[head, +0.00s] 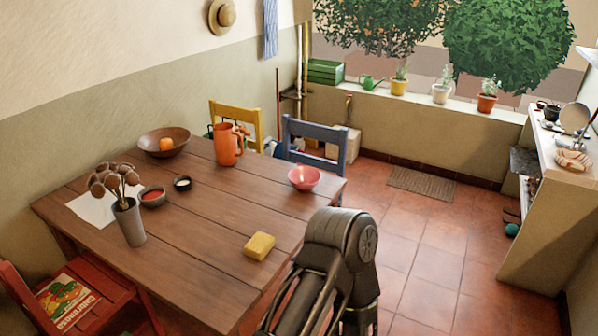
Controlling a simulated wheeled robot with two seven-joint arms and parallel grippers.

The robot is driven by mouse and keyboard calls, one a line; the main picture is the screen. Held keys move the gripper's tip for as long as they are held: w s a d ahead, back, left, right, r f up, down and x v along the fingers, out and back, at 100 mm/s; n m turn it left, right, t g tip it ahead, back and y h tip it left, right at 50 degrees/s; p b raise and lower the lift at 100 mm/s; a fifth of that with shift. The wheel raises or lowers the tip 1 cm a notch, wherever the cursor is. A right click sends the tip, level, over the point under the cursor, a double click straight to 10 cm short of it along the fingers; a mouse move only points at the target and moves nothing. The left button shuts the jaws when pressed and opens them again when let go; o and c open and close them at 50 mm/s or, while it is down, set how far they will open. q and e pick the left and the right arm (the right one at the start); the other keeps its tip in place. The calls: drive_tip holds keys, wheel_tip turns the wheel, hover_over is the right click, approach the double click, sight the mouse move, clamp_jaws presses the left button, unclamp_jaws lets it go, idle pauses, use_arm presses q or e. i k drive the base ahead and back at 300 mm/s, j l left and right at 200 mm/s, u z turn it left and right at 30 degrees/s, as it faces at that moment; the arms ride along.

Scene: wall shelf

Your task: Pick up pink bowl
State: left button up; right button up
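The pink bowl (303,180) stands upright on the wooden table (205,205), near its right back edge. A small pale, bright shape shows inside it; I cannot tell what it is. One of my dark arms rises at the bottom centre, with its bent joint in front of the table's front right part. Neither of my grippers shows, so I cannot see whether they hold anything. No gripper is seen at the bowl.
A yellow sponge (259,246), orange pitcher (228,145), brown bowl with an orange fruit (166,144), small red-filled bowl (152,197) and grey vase (129,222) stand on the table. A blue chair (315,132) is behind the pink bowl. Tiled floor is open at right.

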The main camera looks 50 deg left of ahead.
sight(304, 179)
drive_tip(key=i+u, duration=0.4)
drive_tip(key=i, duration=0.2)
drive_tip(key=i+l+u, duration=0.15)
drive_tip(key=i+u, duration=0.25)
drive_tip(key=i, duration=0.15)
drive_tip(key=i+l+u, duration=0.4)
drive_tip(key=i, duration=0.15)
drive_tip(key=i+l+u, duration=0.4)
drive_tip(key=i+l, duration=0.05)
drive_tip(key=i, duration=0.05)
